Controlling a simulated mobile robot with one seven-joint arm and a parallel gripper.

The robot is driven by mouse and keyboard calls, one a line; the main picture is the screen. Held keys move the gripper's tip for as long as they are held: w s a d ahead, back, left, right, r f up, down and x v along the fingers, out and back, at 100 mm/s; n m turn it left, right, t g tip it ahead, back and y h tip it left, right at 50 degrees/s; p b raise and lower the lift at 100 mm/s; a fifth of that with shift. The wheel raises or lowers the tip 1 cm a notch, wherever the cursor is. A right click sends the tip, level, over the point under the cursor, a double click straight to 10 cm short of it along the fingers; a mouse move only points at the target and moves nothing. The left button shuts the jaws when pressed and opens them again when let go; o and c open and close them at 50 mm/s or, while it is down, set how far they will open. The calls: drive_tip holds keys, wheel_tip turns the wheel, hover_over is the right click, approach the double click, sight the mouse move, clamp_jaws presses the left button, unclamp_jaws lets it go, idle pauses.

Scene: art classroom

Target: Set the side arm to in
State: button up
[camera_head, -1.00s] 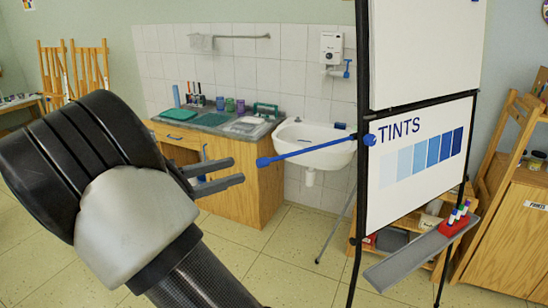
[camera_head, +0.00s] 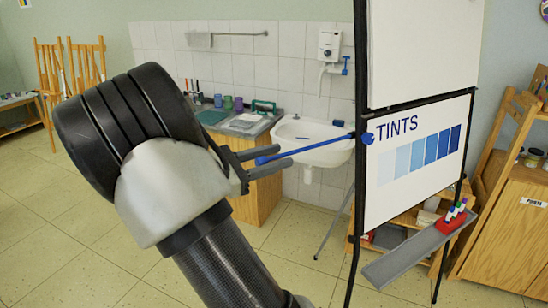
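The side arm is a thin blue rod (camera_head: 318,146) on the left post of the flipchart stand (camera_head: 362,100). It sticks out to the left from a blue knob (camera_head: 367,139), sloping slightly down. Its free end lies by my gripper (camera_head: 291,155). My gripper's two grey fingers are apart, one above and one below the rod's end as seen here. I cannot tell whether either finger touches the rod. The board on the stand reads TINTS above a row of blue squares (camera_head: 417,155).
A white sink (camera_head: 310,130) and a wooden cabinet (camera_head: 252,205) stand behind the rod. A grey tray (camera_head: 405,256) with a red marker holder (camera_head: 453,222) juts out low on the stand. A wooden shelf (camera_head: 510,245) stands at right. Open tiled floor lies at left.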

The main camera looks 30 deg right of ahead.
sight(288, 154)
clamp_jaws()
drive_tip(key=d, duration=1.4)
drive_tip(key=w+d, duration=0.1)
drive_tip(key=d, duration=0.6)
drive_tip(key=shift+d, duration=0.25)
unclamp_jaws()
drive_tip(key=a, duration=1.7)
drive_tip(key=shift+s+a+b, duration=0.25)
drive_tip(key=shift+s+b, duration=0.15)
